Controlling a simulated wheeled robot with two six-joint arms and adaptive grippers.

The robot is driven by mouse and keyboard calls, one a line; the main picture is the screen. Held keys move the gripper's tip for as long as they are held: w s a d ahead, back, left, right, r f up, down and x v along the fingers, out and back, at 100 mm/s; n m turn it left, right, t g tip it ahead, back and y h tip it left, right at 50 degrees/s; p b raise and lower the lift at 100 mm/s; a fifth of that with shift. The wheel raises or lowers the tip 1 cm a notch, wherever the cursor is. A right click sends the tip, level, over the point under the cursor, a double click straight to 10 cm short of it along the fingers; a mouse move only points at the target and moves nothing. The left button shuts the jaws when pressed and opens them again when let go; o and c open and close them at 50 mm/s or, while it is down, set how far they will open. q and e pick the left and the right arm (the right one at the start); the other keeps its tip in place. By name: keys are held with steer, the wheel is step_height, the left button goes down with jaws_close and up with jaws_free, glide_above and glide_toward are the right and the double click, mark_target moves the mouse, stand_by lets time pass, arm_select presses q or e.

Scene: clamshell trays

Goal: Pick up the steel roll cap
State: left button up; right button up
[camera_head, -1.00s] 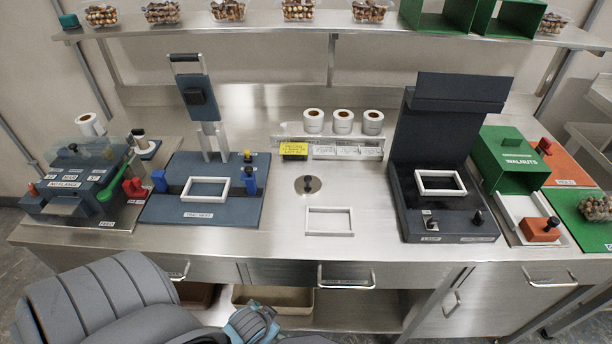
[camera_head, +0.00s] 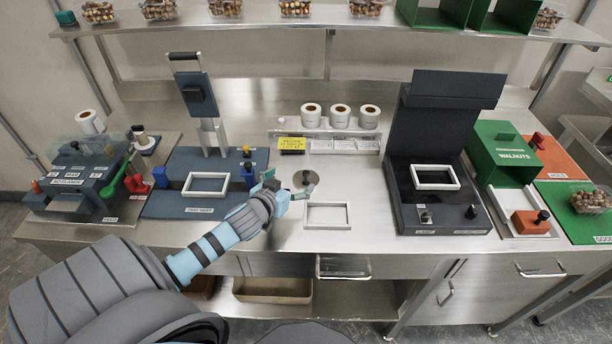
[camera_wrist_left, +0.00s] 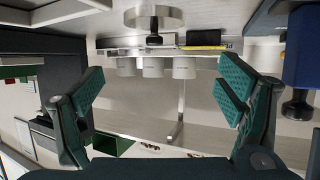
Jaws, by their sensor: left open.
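The steel roll cap (camera_head: 302,178), a round steel disc with a dark knob, lies on the steel counter just in front of the label rolls. In the left wrist view the steel roll cap (camera_wrist_left: 168,13) shows upside down at the top middle, its dark knob pointing down in the picture. My left gripper (camera_head: 290,187) is open and empty, close to the cap on its near side. In the wrist view its teal fingers (camera_wrist_left: 163,88) stand wide apart, with the cap beyond them. My right gripper is not in view.
White label rolls (camera_head: 341,116) and a yellow label (camera_head: 291,144) stand behind the cap. A white frame (camera_head: 328,227) lies in front of it. A blue press station (camera_head: 165,207) is at left and a dark sealer (camera_head: 399,215) at right.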

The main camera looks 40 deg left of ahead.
mark_target(306, 174)
arm_select(q)
steer(key=x, duration=0.3)
steer(key=b+x, duration=0.1)
steer(key=x, duration=0.2)
steer(key=d+x, duration=0.1)
steer(key=x, duration=0.2)
steer(key=shift+w+a+f+b, duration=0.1)
steer(key=shift+w+f+b, duration=0.1)
steer(key=shift+f+b, duration=0.2)
steer(key=shift+w, duration=0.25)
steer(key=shift+s, duration=0.1)
steer(key=c, duration=2)
jaws_close()
steer(key=shift+s, duration=0.1)
